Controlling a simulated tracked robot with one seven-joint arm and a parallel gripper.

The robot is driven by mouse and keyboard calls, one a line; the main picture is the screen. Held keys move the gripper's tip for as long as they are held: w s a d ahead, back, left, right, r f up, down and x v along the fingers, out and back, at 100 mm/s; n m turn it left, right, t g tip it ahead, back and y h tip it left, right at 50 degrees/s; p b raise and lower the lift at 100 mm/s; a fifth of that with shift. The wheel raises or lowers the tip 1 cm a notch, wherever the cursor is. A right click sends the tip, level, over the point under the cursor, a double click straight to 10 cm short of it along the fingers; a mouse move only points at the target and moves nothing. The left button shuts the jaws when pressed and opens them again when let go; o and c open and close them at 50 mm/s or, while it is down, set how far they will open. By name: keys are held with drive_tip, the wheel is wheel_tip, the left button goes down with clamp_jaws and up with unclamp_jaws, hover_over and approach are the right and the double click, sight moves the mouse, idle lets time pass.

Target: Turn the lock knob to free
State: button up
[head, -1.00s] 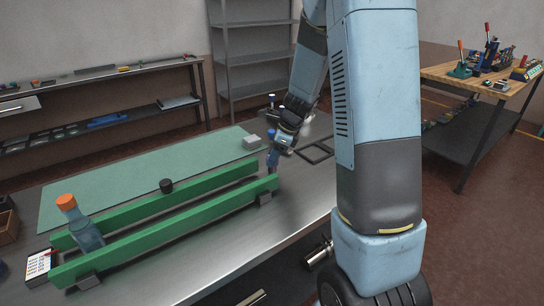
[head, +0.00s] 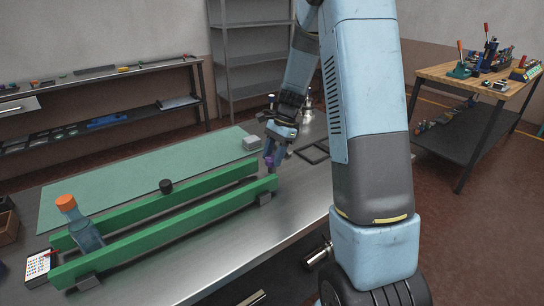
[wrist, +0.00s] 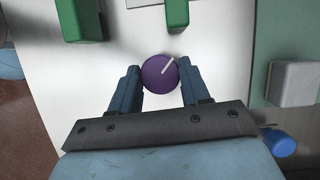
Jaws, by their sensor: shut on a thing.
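The lock knob (wrist: 157,75) is a round purple knob with a white pointer line. In the wrist view the line points to the upper right. In the head view the knob (head: 268,160) shows small near the far right end of the green rails. My gripper (wrist: 160,74) is shut on the knob, with one blue finger on its left and one on its right. In the head view my gripper (head: 273,158) points down at the knob and partly hides it.
Two long green rails (head: 170,228) run along the metal bench (head: 215,255), with an orange-capped bottle (head: 86,236) between them at the left end. A black knob (head: 166,186) is at the far rail. A grey block (head: 251,143) sits on the green mat (head: 130,178).

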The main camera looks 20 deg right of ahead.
drive_tip(key=n+g+h, duration=0.1)
drive_tip(key=n, duration=0.3)
drive_tip(key=shift+d+n, duration=0.1)
drive_tip(key=shift+n, duration=0.2)
drive_tip(key=shift+w+n+g+h, duration=0.15)
drive_tip(key=shift+n+g+h, duration=0.45)
drive_tip(key=shift+n, duration=1.1)
drive_tip(key=o, duration=1.1)
drive_tip(key=shift+a, duration=0.2)
drive_tip(key=shift+c, duration=0.2)
drive_tip(key=v, duration=1.3)
drive_tip(key=shift+w+r, duration=0.25)
drive_tip(key=shift+r, duration=0.05)
drive_tip(key=shift+s, duration=0.1)
